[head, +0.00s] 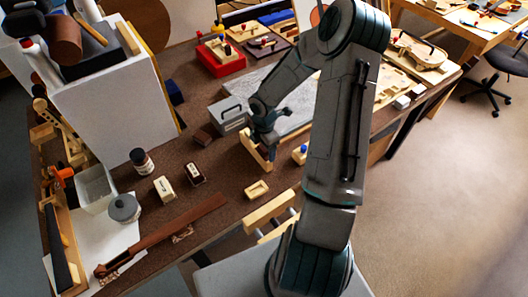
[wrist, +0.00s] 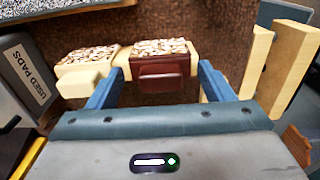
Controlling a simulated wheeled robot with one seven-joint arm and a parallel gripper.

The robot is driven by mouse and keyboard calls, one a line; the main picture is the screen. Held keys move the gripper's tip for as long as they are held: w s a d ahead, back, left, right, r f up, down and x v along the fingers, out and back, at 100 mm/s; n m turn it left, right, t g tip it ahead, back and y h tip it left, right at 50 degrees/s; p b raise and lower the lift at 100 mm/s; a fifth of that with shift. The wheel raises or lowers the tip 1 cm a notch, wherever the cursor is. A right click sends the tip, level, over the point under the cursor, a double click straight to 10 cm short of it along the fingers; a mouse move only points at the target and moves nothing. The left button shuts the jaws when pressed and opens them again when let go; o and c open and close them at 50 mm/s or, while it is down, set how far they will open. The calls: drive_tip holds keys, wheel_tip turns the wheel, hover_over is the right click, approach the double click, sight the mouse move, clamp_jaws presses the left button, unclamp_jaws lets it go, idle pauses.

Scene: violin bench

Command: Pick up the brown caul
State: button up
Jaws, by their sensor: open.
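In the wrist view the brown caul (wrist: 163,75) is a dark red-brown block with a speckled cork-like top, resting at a pale wooden bar. My open gripper (wrist: 162,88) has one blue finger on each side of it. I cannot tell whether the fingers touch it. A pale wooden caul (wrist: 85,78) with the same speckled top sits just left of the left finger. In the head view my gripper (head: 264,136) is low over a pale wooden rack (head: 254,150), and my arm hides the brown caul there.
A grey box (wrist: 28,76) labelled "USED PADS" stands left in the wrist view. Upright pale wooden pieces (wrist: 292,68) stand at the right.

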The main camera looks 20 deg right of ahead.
drive_tip(key=shift+f, duration=0.3)
drive_tip(key=c, duration=0.8)
drive_tip(key=shift+o, duration=0.2)
drive_tip(key=shift+r, duration=0.1)
